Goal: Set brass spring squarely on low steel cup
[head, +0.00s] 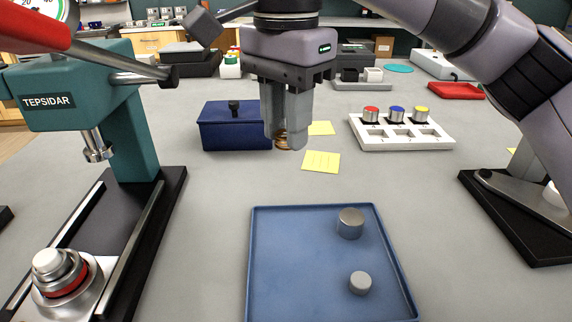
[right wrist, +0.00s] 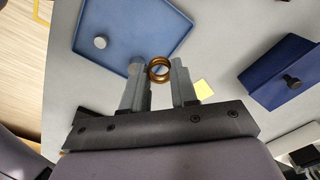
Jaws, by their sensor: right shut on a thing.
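My right gripper (head: 284,145) is shut on the brass spring (head: 281,138), above the table behind the blue tray. The coppery coil also shows between the fingertips in the right wrist view (right wrist: 159,69). Two plain grey metal cylinders stand in the tray: a wider one (head: 350,223) toward the back and a smaller one (head: 360,283) nearer me. I cannot tell for sure which is the low steel cup, or whether their tops are hollow. The spring is apart from both. My left gripper is not in view.
The blue tray (head: 252,265) has free room on its left side. A teal press (head: 140,140) stands at left. A dark blue box (head: 222,137) sits behind the gripper; a white block with coloured-top cylinders (head: 400,146) is right of it. Yellow notes (head: 321,162) lie flat.

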